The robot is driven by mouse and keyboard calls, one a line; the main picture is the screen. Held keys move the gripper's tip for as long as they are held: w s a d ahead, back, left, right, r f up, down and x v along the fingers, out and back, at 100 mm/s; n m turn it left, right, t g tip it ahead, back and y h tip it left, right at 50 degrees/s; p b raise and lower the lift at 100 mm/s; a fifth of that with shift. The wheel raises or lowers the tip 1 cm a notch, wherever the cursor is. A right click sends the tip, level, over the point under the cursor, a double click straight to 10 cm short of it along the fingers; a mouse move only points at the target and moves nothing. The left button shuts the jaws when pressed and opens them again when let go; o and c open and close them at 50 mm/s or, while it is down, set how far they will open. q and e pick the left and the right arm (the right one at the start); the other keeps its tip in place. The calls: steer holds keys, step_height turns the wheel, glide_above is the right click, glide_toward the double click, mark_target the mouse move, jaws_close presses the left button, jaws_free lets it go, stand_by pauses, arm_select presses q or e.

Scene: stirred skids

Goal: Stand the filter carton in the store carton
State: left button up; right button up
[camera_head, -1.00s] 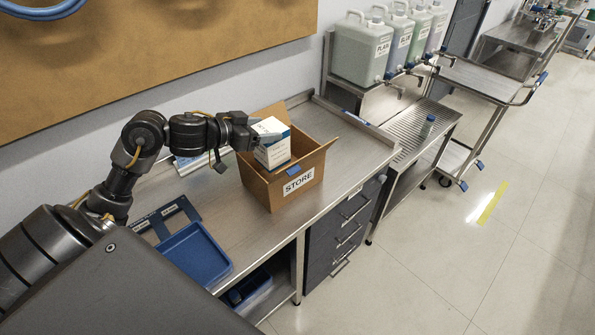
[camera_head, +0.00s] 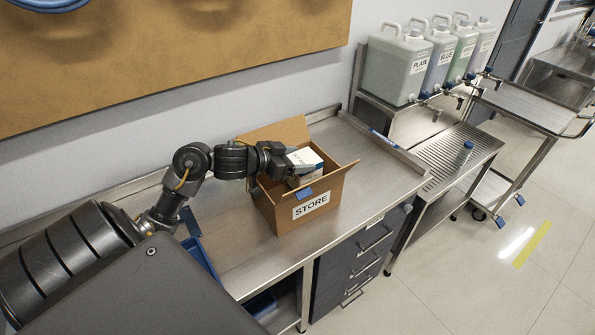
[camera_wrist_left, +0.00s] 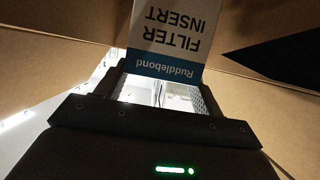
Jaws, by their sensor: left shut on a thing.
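The store carton (camera_head: 312,204) is an open brown box labelled STORE, standing on the steel bench with its flaps up. The filter carton (camera_head: 307,160), white with a blue band, is inside its opening, with its top still showing above the near wall. My left gripper (camera_head: 296,168) reaches in from the left and is shut on the filter carton. In the left wrist view the filter carton (camera_wrist_left: 170,32) shows its FILTER INSERT print upside down between brown cardboard walls. The filter carton's lower end is hidden in the head view. My right gripper is not in view.
The steel bench (camera_head: 375,172) is clear to the right of the store carton. A blue tray (camera_head: 201,258) is partly hidden behind my arm. Several labelled jugs (camera_head: 397,66) stand on a rack at the back right, beside a trolley (camera_head: 525,102).

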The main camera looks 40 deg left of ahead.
arm_select(q)
steer(key=shift+s+f, duration=0.15)
steer(key=shift+f, duration=0.05)
step_height(320, 180, down, 2)
steer(key=shift+f+b, duration=0.25)
steer(key=shift+b, duration=0.05)
steer(key=shift+f, duration=0.35)
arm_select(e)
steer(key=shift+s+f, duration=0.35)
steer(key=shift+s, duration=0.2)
arm_select(q)
steer(key=o, duration=1)
steer(key=shift+f, duration=0.15)
steer(key=o, duration=0.5)
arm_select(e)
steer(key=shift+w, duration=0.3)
